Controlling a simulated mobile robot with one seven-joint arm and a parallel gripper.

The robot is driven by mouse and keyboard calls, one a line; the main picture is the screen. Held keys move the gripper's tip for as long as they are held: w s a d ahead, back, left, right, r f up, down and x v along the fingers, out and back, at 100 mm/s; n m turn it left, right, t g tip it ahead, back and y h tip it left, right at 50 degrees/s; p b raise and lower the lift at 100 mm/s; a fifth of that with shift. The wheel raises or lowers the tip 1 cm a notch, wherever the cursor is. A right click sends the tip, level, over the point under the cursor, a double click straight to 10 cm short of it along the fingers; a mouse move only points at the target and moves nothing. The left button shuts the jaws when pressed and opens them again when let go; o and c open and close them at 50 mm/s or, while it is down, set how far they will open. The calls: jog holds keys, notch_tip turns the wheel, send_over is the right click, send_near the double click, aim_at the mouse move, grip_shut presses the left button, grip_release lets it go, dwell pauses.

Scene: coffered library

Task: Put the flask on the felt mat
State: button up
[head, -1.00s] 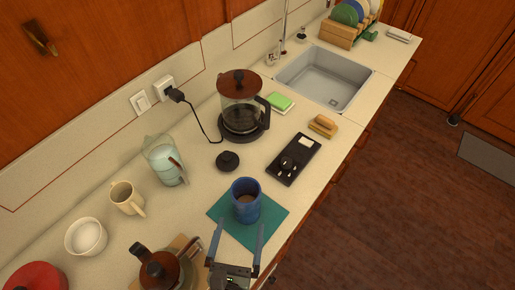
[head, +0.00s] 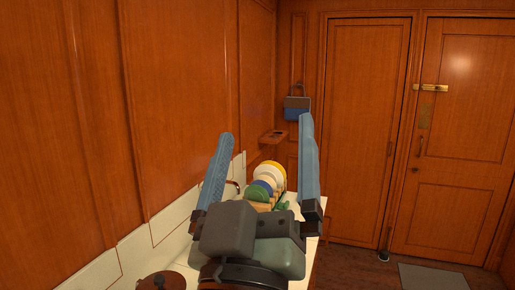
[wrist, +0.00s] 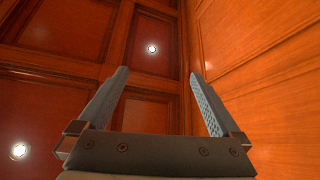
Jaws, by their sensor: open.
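My gripper (head: 264,130) is raised high in front of the head camera, its two blue-grey fingers pointing up and spread wide apart. It also shows in the wrist view (wrist: 159,72), open with nothing between the fingers. Neither the flask nor the felt mat is in view now. In the head view from a second ago, an open blue vessel with brown contents stands on a teal mat on the counter.
Plates (head: 264,187) stand in a rack towards the counter's far end. A brown lid (head: 161,281) shows at the bottom edge. A small wooden wall shelf (head: 273,137) and a blue-and-grey hanging item (head: 297,108) are beyond. Wood-panelled walls and a door (head: 455,140) surround the space.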

jog(key=s+r+m+t+y, duration=0.2)
jog(key=s+r, duration=0.4)
jog(key=r, duration=0.3)
jog(key=shift+s+a+r+t+y, duration=0.3)
jog(key=shift+s+t+y, duration=0.15)
jog(key=shift+y, duration=0.25)
jog(key=shift+w, duration=0.1)
